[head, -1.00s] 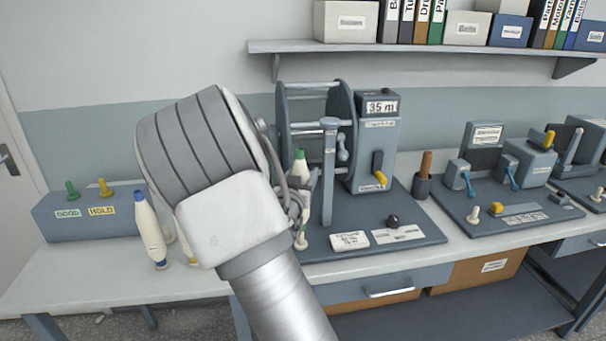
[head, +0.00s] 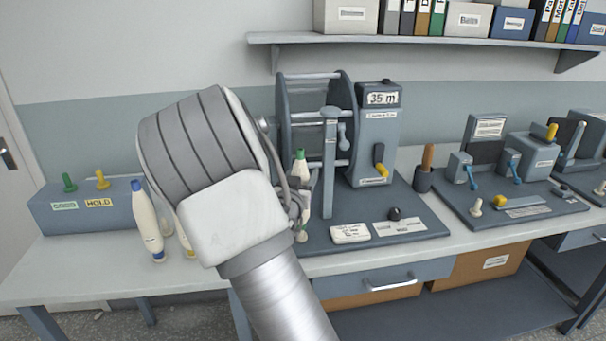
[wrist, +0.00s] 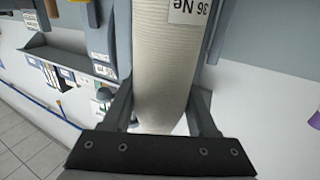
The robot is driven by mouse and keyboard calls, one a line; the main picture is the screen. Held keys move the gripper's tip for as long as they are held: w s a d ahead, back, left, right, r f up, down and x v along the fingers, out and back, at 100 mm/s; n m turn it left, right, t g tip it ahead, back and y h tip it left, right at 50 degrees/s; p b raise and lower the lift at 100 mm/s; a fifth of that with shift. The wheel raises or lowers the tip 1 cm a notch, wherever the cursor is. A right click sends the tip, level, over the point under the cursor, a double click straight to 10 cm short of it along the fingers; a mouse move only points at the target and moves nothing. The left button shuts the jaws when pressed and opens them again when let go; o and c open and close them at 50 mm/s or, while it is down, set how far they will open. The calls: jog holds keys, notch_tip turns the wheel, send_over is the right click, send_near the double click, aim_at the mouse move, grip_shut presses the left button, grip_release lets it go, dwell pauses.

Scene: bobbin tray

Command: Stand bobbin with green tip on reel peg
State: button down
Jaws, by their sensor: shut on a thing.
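The bobbin with the green tip (head: 300,162) is upright in front of the reel winder (head: 317,130), partly covered by my wrist. My gripper (wrist: 160,108) is shut on a pale ribbed bobbin (wrist: 163,60) with a "36 Ne" label, its fingers on both sides near one end. The wrist view does not show the bobbin's tip. In the head view my arm hides most of the gripper. A small pale part shows below the bobbin at the base plate; I cannot tell whether it is the peg or whether they touch.
A bobbin with a blue tip (head: 147,222) leans at the left, beside the GOOD/HOLD box (head: 85,213). Other bobbin parts show behind my arm. The winder's upright post (head: 328,170) stands close right of the green-tipped bobbin. A dark cup (head: 423,180) with a wooden handle stands farther right.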

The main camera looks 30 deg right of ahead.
jog(key=shift+f+b, duration=1.15)
jog(key=shift+f, duration=0.2)
jog(key=shift+c, duration=0.5)
grip_release()
jog(key=b+v, duration=0.2)
jog(key=v, duration=1.5)
jog(key=shift+s+b, duration=0.2)
jog(key=shift+b, duration=0.1)
jog(key=shift+a, duration=0.15)
